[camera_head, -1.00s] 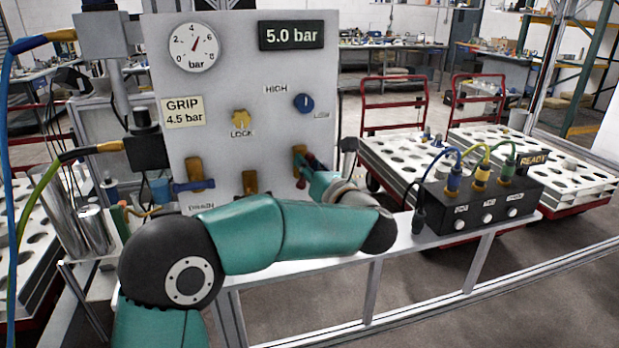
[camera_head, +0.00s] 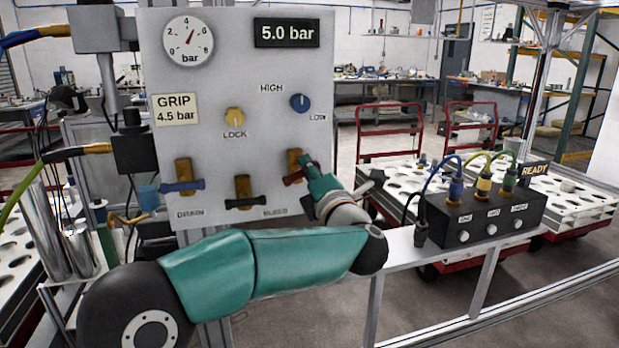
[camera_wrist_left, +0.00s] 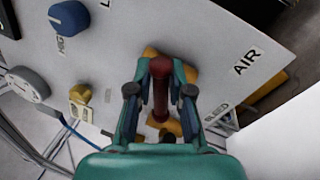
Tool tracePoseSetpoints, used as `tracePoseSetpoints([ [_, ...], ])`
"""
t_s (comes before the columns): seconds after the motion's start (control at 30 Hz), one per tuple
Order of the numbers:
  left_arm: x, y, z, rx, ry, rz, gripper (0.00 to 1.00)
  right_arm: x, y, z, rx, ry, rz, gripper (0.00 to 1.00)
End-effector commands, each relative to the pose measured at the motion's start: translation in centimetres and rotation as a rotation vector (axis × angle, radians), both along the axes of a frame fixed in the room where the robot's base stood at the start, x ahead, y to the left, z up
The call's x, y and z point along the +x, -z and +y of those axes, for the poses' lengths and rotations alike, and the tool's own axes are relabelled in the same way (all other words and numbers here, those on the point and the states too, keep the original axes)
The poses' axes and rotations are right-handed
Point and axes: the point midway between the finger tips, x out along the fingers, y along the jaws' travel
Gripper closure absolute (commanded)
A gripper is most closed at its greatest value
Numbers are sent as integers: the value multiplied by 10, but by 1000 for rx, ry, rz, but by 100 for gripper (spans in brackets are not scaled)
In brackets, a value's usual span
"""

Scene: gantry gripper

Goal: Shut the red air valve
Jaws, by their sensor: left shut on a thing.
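The red air valve handle (camera_head: 292,178) is on the panel's right side, on a brass body (camera_head: 294,160). It lies nearly level, with its left end slightly lower, and its right part is hidden by my gripper. My left gripper (camera_head: 307,170) is shut on it. In the left wrist view the red handle (camera_wrist_left: 160,88) stands between the two fingers of my left gripper (camera_wrist_left: 160,92), near the AIR label (camera_wrist_left: 247,61). A blue handle (camera_head: 182,187) and a black handle (camera_head: 245,203) sit level to its left. My right gripper is not in view.
The panel (camera_head: 215,120) carries a gauge (camera_head: 188,41), a 5.0 bar display (camera_head: 287,33), a yellow LOCK knob (camera_head: 234,117) and a blue HIGH/LOW knob (camera_head: 300,103). A black connector box (camera_head: 480,215) with cables stands on the bench at right.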

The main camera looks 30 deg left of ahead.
Motion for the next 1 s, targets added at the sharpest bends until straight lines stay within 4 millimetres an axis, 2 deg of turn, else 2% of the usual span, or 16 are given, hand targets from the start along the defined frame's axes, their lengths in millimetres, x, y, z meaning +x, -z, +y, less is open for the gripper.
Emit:
tracePoseSetpoints([
  [0.5,3,7,-4,215,11,249,100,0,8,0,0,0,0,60],
  [1.0,4,10,-5,240,14,285,100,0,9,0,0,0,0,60],
])
